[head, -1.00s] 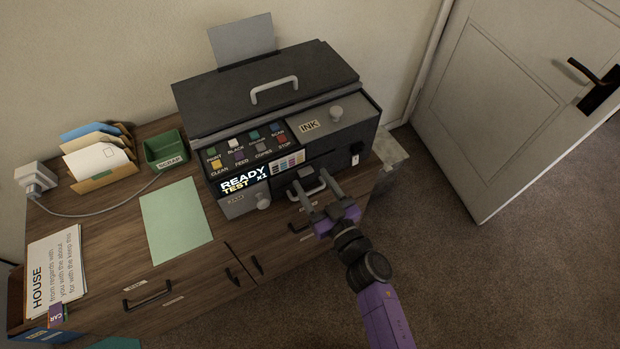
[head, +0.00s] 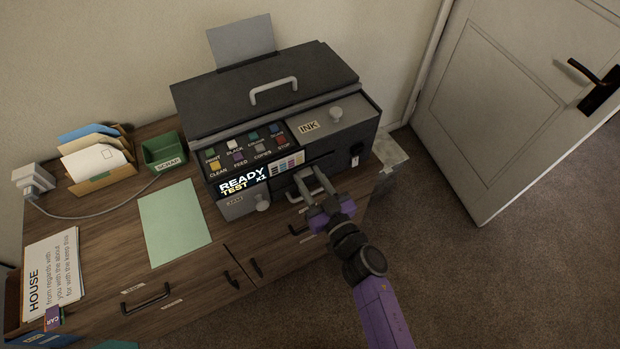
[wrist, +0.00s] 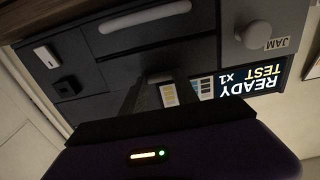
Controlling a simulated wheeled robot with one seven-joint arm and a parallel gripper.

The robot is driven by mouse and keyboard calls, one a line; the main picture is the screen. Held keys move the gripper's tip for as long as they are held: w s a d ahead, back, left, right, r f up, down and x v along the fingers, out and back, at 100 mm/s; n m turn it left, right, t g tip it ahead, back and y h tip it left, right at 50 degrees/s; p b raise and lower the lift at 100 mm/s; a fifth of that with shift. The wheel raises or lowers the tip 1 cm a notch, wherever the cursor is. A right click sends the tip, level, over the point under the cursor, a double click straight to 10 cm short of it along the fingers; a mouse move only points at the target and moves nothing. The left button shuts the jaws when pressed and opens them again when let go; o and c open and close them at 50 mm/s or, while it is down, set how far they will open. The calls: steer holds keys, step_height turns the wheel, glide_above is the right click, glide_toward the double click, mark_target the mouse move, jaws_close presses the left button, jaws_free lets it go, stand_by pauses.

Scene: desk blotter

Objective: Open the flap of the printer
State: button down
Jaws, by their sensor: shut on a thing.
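The dark grey printer (head: 240,105) stands on the wooden desk, its lid down. Its front has a low panel with a pale bar handle (head: 303,177), near the front right. The front panel looks closed. The lid has its own pale handle (head: 274,90). A JAM door with a round knob (head: 263,205) sits to the left.
An INK cover with a knob (head: 336,114) is on the printer's right top. A green scrap tray (head: 163,152), a green sheet (head: 173,222) and a letter rack (head: 95,160) lie to the left. Open carpet (head: 480,270) lies right of the desk.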

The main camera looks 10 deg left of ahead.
mark_target(306, 175)
steer(key=shift+f+b, duration=0.2)
steer(key=shift+b, duration=0.1)
steer(key=f+t+y+b, duration=0.1)
steer(key=b, duration=0.6)
steer(key=s+f+t+y+b, duration=0.1)
steer(key=t+b, duration=0.1)
steer(key=b, duration=0.6)
steer(key=f+t+y+b, duration=0.1)
steer(key=b, duration=0.6)
steer(key=shift+s+d+f+t+b, duration=0.2)
steer(key=shift+d+t+b, duration=0.1)
steer(key=shift+d, duration=0.1)
steer(key=f+t+y+b, duration=0.1)
steer(key=t+b, duration=0.1)
steer(key=b, duration=1)
steer(key=shift+s+d+y, duration=0.1)
steer(key=shift+y, duration=0.3)
steer(key=shift+t+b, duration=0.5)
steer(key=shift+b, duration=0.2)
steer(key=shift+y+b, duration=0.3)
steer(key=shift+b, duration=0.25)
